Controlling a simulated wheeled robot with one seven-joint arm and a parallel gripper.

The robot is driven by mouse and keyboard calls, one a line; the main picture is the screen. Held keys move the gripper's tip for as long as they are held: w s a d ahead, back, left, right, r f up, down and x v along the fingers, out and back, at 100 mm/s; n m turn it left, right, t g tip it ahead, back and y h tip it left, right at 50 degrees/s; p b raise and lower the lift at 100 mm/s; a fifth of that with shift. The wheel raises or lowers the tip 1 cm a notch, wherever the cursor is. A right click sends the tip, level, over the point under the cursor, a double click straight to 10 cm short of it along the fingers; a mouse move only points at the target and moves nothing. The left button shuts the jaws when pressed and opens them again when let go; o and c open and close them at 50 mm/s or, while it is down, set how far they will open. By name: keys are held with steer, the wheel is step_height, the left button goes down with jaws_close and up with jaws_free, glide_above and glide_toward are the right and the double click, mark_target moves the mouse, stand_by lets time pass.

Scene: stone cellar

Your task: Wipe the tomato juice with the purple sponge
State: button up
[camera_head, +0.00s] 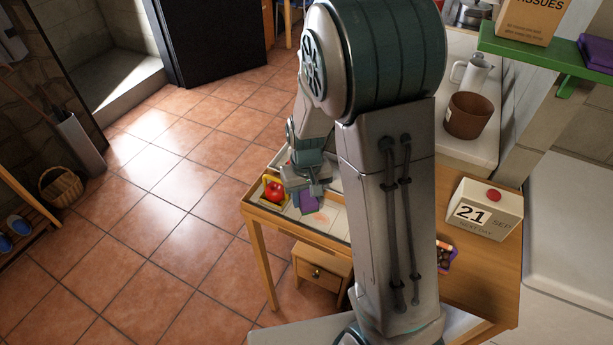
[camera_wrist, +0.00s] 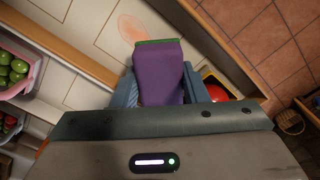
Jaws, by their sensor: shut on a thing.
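The purple sponge (camera_wrist: 158,75) has a green edge strip and sits between my gripper's fingers (camera_wrist: 160,88) in the wrist view. My gripper (camera_head: 304,192) is shut on it. In the head view the sponge (camera_head: 308,202) shows just below the gripper, low over the light tiled tabletop (camera_head: 333,222). I cannot tell whether it touches the surface. The tomato juice (camera_wrist: 131,28) is a pale orange-red smear on the light tiles, just beyond the sponge's green edge in the wrist view. It also shows faintly in the head view (camera_head: 321,218), to the right of the sponge.
A red tomato or apple (camera_head: 275,190) sits in a yellow container at the table's left corner, close to my gripper. Crates of green fruit (camera_wrist: 14,68) and red items (camera_wrist: 8,125) show in the wrist view. A calendar block (camera_head: 485,208) stands on the wooden table at the right.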

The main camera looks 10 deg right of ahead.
steer(key=shift+w+a+r+p, duration=0.15)
steer(key=shift+r+p, duration=0.4)
steer(key=shift+r, duration=0.4)
steer(key=shift+r+p, duration=1.05)
steer(key=shift+r, duration=0.5)
